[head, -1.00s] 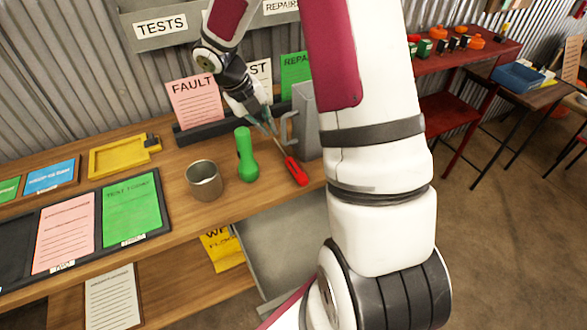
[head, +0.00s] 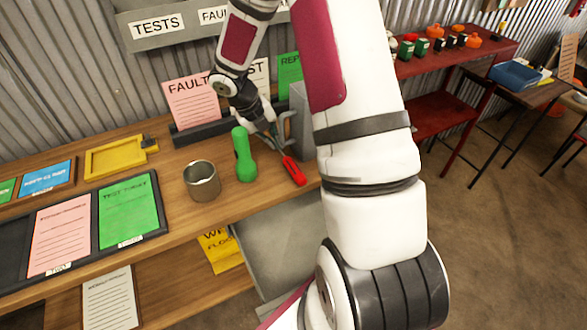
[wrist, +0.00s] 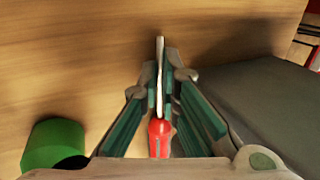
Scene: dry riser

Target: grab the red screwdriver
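The red screwdriver (head: 294,171) lies on the wooden bench, its red handle toward the front edge and its metal shaft pointing back toward my gripper (head: 269,130). In the wrist view the pale shaft (wrist: 160,75) runs between the two fingers of my gripper (wrist: 161,70). The red handle (wrist: 160,137) shows nearer the palm. The fingers are drawn close together on both sides of the shaft and appear to touch it. The screwdriver still seems to rest on or very near the bench.
A green torch (head: 243,157) stands just left of the screwdriver; it also shows in the wrist view (wrist: 52,145). A metal cup (head: 202,182) stands further left. A grey metal block (head: 304,120) is close on the right. A yellow tray (head: 115,158) lies at the left.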

